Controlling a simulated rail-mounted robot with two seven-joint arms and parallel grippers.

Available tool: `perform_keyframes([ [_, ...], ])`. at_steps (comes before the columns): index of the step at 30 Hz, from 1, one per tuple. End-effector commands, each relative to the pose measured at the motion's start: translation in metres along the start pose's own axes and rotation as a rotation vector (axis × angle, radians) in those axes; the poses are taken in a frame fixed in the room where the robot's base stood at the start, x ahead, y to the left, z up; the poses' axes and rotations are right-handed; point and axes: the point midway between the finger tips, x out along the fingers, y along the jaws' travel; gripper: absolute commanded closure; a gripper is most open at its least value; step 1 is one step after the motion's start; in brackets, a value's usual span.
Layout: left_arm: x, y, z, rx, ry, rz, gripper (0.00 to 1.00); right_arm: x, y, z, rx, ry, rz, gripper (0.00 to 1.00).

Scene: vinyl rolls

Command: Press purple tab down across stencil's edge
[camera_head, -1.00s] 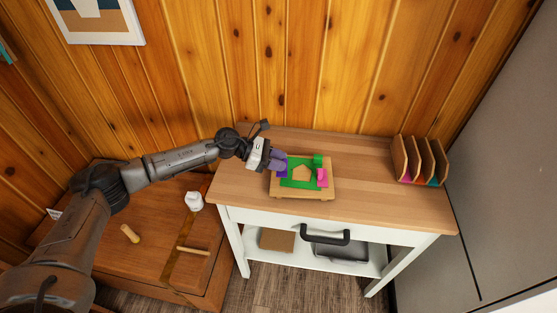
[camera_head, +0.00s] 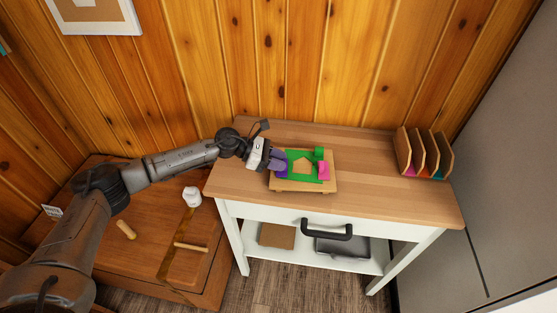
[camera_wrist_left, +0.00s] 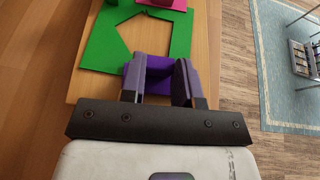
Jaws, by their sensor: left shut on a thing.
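The green stencil (camera_head: 301,179) with a house-shaped cutout lies on a wooden board (camera_head: 328,187); it also shows in the left wrist view (camera_wrist_left: 96,45). The purple tab (camera_head: 282,173) is at the stencil's left edge. In the left wrist view the purple tab (camera_wrist_left: 158,82) sits between my fingers at the stencil's near edge. My left gripper (camera_head: 277,160) is shut on the tab, low over the board's left side. The fingers partly hide the tab, and I cannot tell whether it lies flat. My right gripper is not in view.
A pink tab (camera_head: 323,170) and a green piece (camera_head: 318,154) are at the stencil's right side. A wooden rack (camera_head: 424,152) with colored sheets stands at the right of the table (camera_head: 370,180). The tabletop between board and rack is clear. A lower cabinet with small items is at left.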

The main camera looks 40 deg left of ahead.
Motion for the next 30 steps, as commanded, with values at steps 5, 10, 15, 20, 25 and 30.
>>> perform_keyframes([
  [5,0.0014,-0.0001,-0.0032,0.000,0.000,0.000,1.00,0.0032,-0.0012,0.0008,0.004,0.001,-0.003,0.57],
  [10,0.0014,-0.0001,-0.0034,0.000,0.000,0.000,1.00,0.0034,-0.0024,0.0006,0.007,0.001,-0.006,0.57],
  [15,0.0015,-0.0001,-0.0035,0.000,0.000,0.000,0.65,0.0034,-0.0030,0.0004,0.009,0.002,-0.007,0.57],
  [20,0.0014,-0.0001,-0.0034,0.000,0.000,0.000,0.50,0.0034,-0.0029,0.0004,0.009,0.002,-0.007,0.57],
  [25,0.0014,-0.0001,-0.0034,0.000,0.000,0.000,0.41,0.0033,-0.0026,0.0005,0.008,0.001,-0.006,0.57],
  [30,0.0014,-0.0001,-0.0034,0.000,0.000,0.000,0.32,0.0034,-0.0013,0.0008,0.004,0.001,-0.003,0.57],
])
